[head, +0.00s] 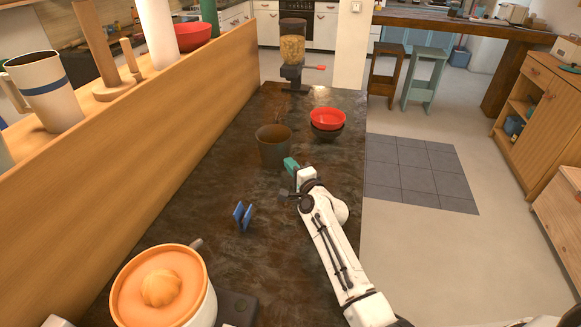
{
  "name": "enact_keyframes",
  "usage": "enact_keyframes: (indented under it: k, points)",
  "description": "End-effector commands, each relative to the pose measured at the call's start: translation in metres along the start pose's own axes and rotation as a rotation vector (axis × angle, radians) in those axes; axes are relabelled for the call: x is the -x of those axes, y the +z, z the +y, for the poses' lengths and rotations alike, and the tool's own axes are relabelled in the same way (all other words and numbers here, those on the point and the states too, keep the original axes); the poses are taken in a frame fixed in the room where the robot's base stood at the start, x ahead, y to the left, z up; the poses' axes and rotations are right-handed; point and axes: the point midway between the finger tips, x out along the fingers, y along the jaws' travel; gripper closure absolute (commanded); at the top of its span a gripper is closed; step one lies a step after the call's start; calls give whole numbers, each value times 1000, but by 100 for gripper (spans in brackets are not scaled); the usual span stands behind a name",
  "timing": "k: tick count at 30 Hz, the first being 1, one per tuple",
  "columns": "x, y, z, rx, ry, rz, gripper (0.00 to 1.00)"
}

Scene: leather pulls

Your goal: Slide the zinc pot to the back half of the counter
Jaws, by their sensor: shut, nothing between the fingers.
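The zinc pot (273,147) is a dark grey-brown, open-topped pot, wider at the rim than at the base. It stands upright on the dark stone counter (190,215), past the middle in the head view. My gripper (288,162), with teal fingertips, is shut and empty. It is low over the counter at the pot's near right side, its tips right by the pot's lower wall. I cannot tell whether they touch it.
A red bowl (327,118) on a dark bowl (326,133) stands right of the pot. A dispenser (292,50) stands at the far end. A blue holder (242,216) and a lidded orange-and-white pot (165,290) are nearer. A wooden ledge (190,95) borders the left.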

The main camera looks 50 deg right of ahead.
Motion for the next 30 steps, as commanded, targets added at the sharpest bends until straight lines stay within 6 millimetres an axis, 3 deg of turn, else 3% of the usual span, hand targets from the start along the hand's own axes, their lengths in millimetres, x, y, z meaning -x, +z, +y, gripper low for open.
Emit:
enact_keyframes:
  k: [8, 21, 30]
  points:
    - [25, 1, 1, 1, 1, -3, 100]
    - [89, 0, 1, -1, 1, -2, 100]
    - [100, 0, 0, 0, 1, -1, 100]
